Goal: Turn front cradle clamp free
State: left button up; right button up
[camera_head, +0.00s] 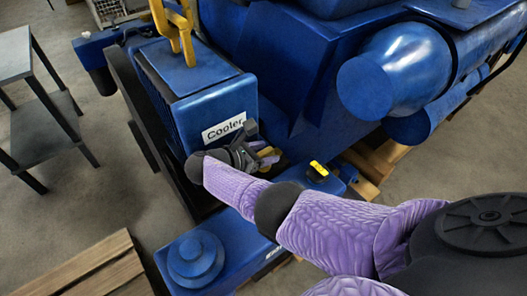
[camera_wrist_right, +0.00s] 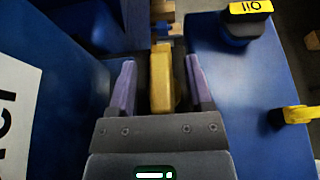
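My right gripper (camera_head: 264,155) reaches in beside the lower right corner of the blue cooler (camera_head: 185,80). In the right wrist view its two purple-lined fingers (camera_wrist_right: 161,88) stand apart, one on each side of a yellow clamp lever (camera_wrist_right: 162,75). A narrow gap shows on both sides of the lever, so the gripper is open around it and not shut on it. In the head view the gripper mostly hides the lever; a bit of yellow (camera_head: 268,152) shows by the fingertips. The lever's lower end is hidden. My left gripper is not in view.
A black cap with a yellow label (camera_head: 317,171) stands right of the gripper; it also shows in the wrist view (camera_wrist_right: 245,22). A yellow-handled part (camera_wrist_right: 297,115) lies further right. A yellow bracket (camera_head: 180,32) tops the cooler. Wooden blocks (camera_head: 375,160) lie behind; a grey table (camera_head: 40,125) stands left.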

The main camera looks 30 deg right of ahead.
aim_at(263, 152)
notch_tip(263, 152, up, 10)
jog(key=p, duration=0.6)
jog(key=shift+f+p, duration=0.15)
jog(key=shift+p, duration=0.15)
jog(key=shift+a, duration=0.1)
